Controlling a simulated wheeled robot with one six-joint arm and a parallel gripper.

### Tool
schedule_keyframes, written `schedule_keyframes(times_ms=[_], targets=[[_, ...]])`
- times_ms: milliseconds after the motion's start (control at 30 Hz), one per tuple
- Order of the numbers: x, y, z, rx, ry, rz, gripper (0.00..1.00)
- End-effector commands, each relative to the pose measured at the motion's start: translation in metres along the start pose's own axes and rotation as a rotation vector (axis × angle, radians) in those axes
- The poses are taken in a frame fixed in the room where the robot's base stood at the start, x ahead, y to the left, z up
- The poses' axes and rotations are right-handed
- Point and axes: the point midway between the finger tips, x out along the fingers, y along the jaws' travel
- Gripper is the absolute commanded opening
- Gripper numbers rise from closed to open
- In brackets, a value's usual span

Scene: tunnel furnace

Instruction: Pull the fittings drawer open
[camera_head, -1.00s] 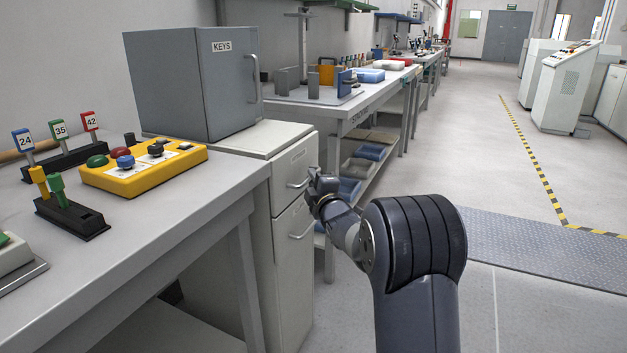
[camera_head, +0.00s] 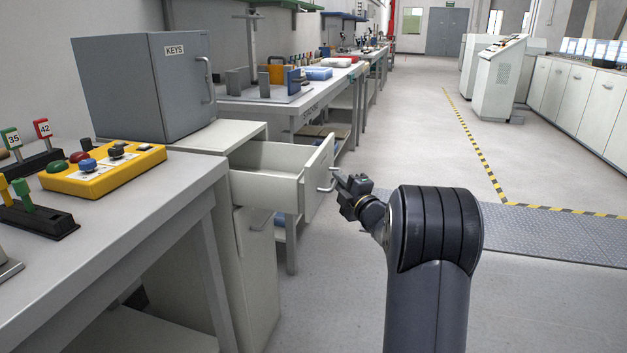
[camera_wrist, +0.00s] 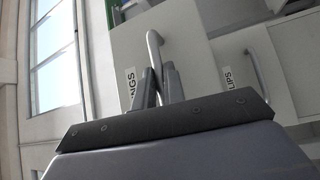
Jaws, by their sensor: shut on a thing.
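The fittings drawer (camera_head: 268,190) is the upper drawer of the pale cabinet under the grey KEYS box. It stands well out of the cabinet, and its inside shows as empty where I can see it. Its handle (camera_head: 327,180) is a bent metal bar on the front panel. My gripper (camera_head: 338,178) is at that handle, at the right of the drawer front. In the wrist view my gripper's fingers (camera_wrist: 158,88) are shut on the drawer handle (camera_wrist: 154,45), beside a label of which "NGS" is readable. The far end of the fingers' grip is partly hidden.
A lower drawer labelled "LIPS" in part, with its own handle (camera_wrist: 258,72), shows in the wrist view. The KEYS box (camera_head: 145,85) stands on the cabinet top. A workbench (camera_head: 150,215) with a yellow control box (camera_head: 105,172) is at left. Open floor (camera_head: 400,130) lies to the right.

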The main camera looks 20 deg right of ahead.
Motion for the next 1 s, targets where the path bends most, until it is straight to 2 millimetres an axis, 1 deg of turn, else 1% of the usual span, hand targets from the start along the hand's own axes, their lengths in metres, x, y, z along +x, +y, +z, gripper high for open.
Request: schedule_keyframes(times_ms=[33,100,233,667,700,933,1000], targets=[[-0.006,0.001,0.007,-0.001,-0.003,-0.001,0.0],[-0.013,0.003,0.013,0.0,-0.002,-0.001,0.0],[-0.02,0.004,0.02,0.0,-0.001,-0.002,0.0],[-0.022,0.005,0.022,0.001,0.0,-0.002,0.0],[-0.022,0.005,0.022,0.001,0.0,-0.002,0.14],[-0.022,0.005,0.022,0.0,0.0,-0.001,0.33],[-0.022,0.005,0.022,0.0,0.0,-0.001,0.33]])
